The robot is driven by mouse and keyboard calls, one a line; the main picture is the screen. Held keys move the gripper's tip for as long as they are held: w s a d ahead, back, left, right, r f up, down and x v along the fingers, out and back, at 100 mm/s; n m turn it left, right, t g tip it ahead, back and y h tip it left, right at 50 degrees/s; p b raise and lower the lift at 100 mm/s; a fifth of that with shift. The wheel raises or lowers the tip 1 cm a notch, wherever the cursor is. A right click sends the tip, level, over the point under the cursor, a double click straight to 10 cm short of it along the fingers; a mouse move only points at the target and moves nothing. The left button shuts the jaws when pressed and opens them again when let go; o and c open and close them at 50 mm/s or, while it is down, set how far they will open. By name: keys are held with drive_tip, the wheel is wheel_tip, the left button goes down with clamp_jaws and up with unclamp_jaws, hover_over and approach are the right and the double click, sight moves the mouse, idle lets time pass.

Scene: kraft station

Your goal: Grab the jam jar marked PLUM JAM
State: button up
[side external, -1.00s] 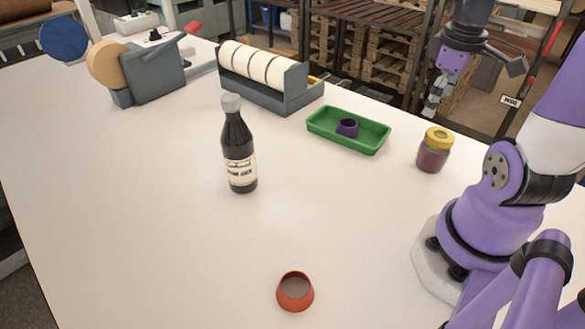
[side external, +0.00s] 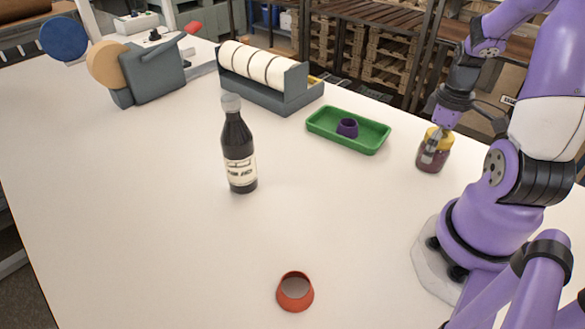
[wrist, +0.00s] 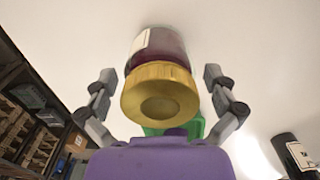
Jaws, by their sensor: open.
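The jam jar (side external: 432,158) has a yellow lid and dark red contents and stands upright on the white table at the right, beside the green tray. In the wrist view the jar (wrist: 160,88) is between my two fingers, with a gap on each side. Part of a pale label shows there, but I cannot read it. My gripper (side external: 433,148) is at the jar in the side view and partly covers it. In the wrist view my gripper (wrist: 158,80) is open, its fingers on either side of the lid.
A green tray (side external: 322,133) holds a purple ring (side external: 347,128). A roll holder (side external: 290,95) and tape dispenser (side external: 150,78) stand at the back. The table's left front is clear.

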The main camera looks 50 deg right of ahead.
drive_tip(key=c, duration=1.3)
drive_tip(key=shift+c, duration=0.2)
drive_tip(key=shift+r, duration=0.15)
